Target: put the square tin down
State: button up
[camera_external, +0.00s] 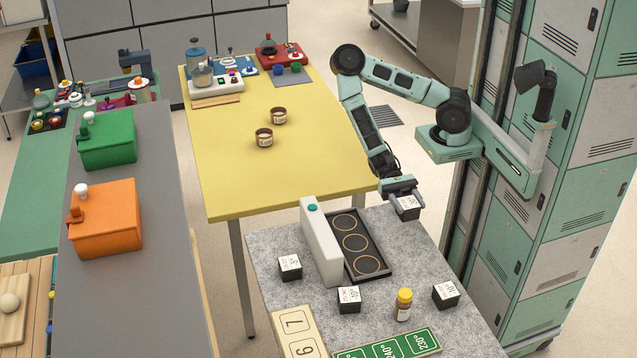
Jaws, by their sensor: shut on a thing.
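My gripper (402,190) is shut on a small square tin (408,207) with a white, printed top and dark sides. It holds the tin over the far right part of the grey speckled table (272,240). I cannot tell whether the tin touches the table top. Three similar square tins stand on this table: one at the left (290,267), one at the front middle (348,299) and one at the right (446,294).
A white upright block with a dark three-ring tray (381,268) stands mid-table. Right of the tray is clear. Behind is a yellow table (230,150).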

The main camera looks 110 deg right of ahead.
jog(key=w+d+r+m+t+h, duration=0.2)
jog(key=w+d+m+t+h, duration=0.65)
jog(key=w+d, duration=1.65)
jog(key=w+d+f+m+t+h+b, duration=0.25)
jog(key=d+m+t, duration=0.4)
jog(key=d, duration=0.85)
jog(key=shift+n+t, duration=0.8)
notch_tip(320, 180, down, 9)
jog(key=shift+w+f+p, duration=0.15)
jog(key=shift+p, duration=0.25)
jog(key=shift+a+f, duration=0.1)
jog(key=shift+f, duration=0.05)
jog(key=o, duration=1.1)
